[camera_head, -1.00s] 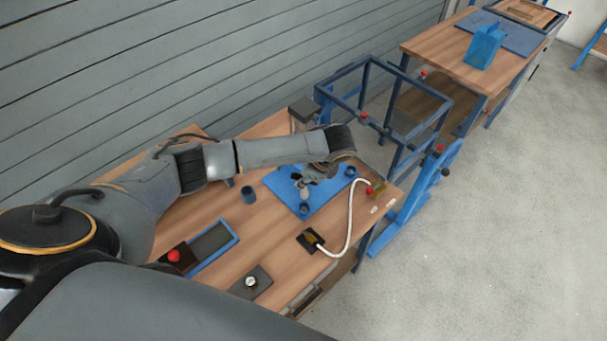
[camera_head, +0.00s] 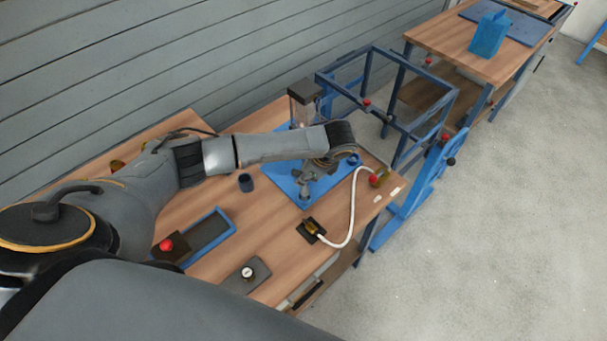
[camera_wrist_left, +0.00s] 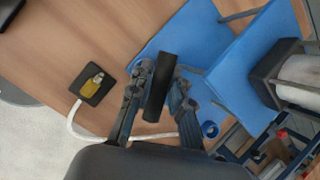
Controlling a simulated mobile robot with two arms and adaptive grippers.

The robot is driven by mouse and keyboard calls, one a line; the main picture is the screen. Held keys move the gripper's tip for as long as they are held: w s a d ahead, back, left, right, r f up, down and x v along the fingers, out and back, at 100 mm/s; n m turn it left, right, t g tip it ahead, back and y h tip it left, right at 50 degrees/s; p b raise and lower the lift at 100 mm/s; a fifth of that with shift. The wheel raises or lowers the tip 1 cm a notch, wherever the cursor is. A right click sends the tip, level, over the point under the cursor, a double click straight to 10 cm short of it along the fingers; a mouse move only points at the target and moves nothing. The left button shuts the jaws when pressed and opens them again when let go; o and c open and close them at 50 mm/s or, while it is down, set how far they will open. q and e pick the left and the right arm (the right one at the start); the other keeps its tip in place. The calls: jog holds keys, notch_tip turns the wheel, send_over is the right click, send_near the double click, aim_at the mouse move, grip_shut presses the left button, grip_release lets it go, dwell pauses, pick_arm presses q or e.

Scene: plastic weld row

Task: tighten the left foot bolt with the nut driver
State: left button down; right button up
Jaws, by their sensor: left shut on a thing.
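My left gripper (camera_head: 312,176) is over the front corner of the blue base plate (camera_head: 283,184). In the left wrist view its fingers (camera_wrist_left: 160,90) are shut on the dark cylindrical handle of the nut driver (camera_wrist_left: 160,80). In the head view, the lower part of the driver (camera_head: 304,190) points down at the plate's front corner. The foot bolt under it is hidden, and I cannot tell whether the tip touches it. A blue ring-shaped foot (camera_head: 353,159) shows at the plate's right corner, also in the wrist view (camera_wrist_left: 209,129). My right gripper is not in view.
A machine column with a dark head (camera_head: 305,91) stands behind my arm. A white hose (camera_head: 352,215) runs from a brass fitting (camera_head: 311,228) to the table's right edge.

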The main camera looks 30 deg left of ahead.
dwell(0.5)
pick_arm(q)
jog(key=shift+a+p, duration=0.1)
jog(key=shift+p, duration=0.4)
jog(key=shift+p, duration=0.4)
jog(key=shift+f, duration=0.15)
dwell(0.5)
jog(key=shift+f, duration=0.55)
dwell(0.6)
jog(key=shift+f, duration=0.45)
dwell(0.4)
jog(key=shift+p, duration=0.5)
